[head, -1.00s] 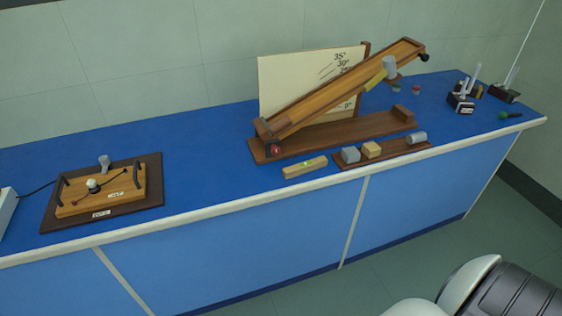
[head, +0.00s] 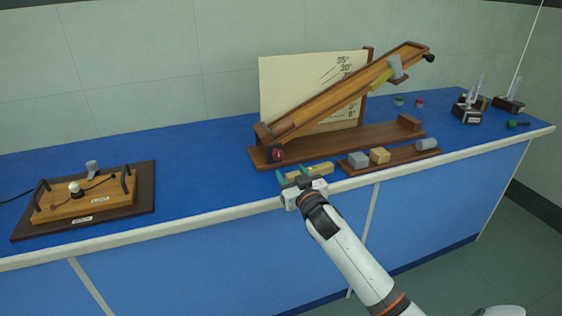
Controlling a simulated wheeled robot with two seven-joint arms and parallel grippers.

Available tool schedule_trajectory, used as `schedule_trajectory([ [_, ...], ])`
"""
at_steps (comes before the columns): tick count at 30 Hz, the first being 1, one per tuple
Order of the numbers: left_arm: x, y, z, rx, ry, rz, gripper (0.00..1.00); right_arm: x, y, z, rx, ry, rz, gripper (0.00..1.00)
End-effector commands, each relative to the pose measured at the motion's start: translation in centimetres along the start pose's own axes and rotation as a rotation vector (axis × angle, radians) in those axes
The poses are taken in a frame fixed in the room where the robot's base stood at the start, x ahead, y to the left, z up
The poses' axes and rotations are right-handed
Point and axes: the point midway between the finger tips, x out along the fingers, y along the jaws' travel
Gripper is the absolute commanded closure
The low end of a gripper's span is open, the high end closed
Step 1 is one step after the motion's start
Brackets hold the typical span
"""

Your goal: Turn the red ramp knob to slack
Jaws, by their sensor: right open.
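The wooden ramp (head: 345,95) is tilted up to the right on its base (head: 345,142), in front of a cream angle board (head: 300,80). The red ramp knob (head: 277,155) sits at the ramp's low left end, on the side facing me. Its pointer setting is too small to read. My right gripper (head: 292,174) is open and empty, its two greenish fingers pointing toward the bench just below and right of the red knob, apart from it in the picture. It partly covers the wooden level (head: 318,168). My left gripper is not in view.
A tray (head: 402,158) with grey and wooden blocks stands right of the gripper, near the bench's front edge. A wooden switch board (head: 85,195) lies at left. The blue bench between them is clear.

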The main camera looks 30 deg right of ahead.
Motion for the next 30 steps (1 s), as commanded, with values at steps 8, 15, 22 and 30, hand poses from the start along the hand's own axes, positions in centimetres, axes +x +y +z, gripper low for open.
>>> schedule_trajectory([
  [8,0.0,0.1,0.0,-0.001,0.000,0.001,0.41,5.5,0.0,0.0,-0.001,0.001,-0.001,0.47],
  [15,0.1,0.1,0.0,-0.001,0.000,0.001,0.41,7.8,0.0,-0.1,-0.001,0.002,0.000,0.47],
  [22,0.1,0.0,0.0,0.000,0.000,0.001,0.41,8.3,0.0,-0.1,-0.001,0.001,0.001,0.47],
  [30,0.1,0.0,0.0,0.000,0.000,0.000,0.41,8.2,0.0,-0.1,-0.001,0.002,0.001,0.69],
])
